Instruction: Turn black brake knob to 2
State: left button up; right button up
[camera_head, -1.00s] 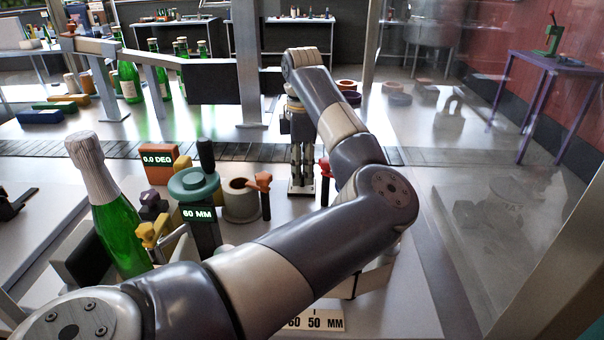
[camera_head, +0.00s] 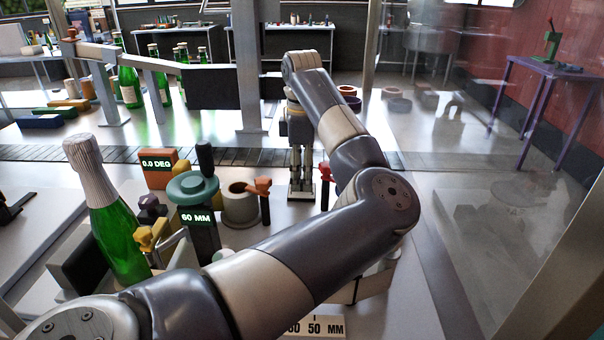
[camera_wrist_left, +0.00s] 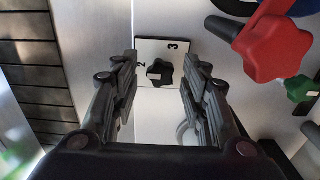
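The black brake knob (camera_wrist_left: 160,73) is a small lobed knob on a white plate (camera_wrist_left: 146,47) marked 2 and 3, seen in the left wrist view. I cannot tell surely which number it points at. My left gripper (camera_wrist_left: 158,80) is open, with one finger on each side of the knob and gaps between. My right gripper is not in view.
A large red knob (camera_wrist_left: 272,46) and a green knob (camera_wrist_left: 300,88) are right of the plate in the wrist view. In the head view, a green foil-topped bottle (camera_head: 115,225), a teal handwheel (camera_head: 192,188) and an orange-red knob (camera_head: 263,186) stand left of the gripper.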

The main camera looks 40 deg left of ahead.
aim_at(302, 179)
pick_arm(q)
notch_tip(302, 179, up, 12)
dwell(0.7)
jog(key=shift+a, duration=0.1)
dwell(0.4)
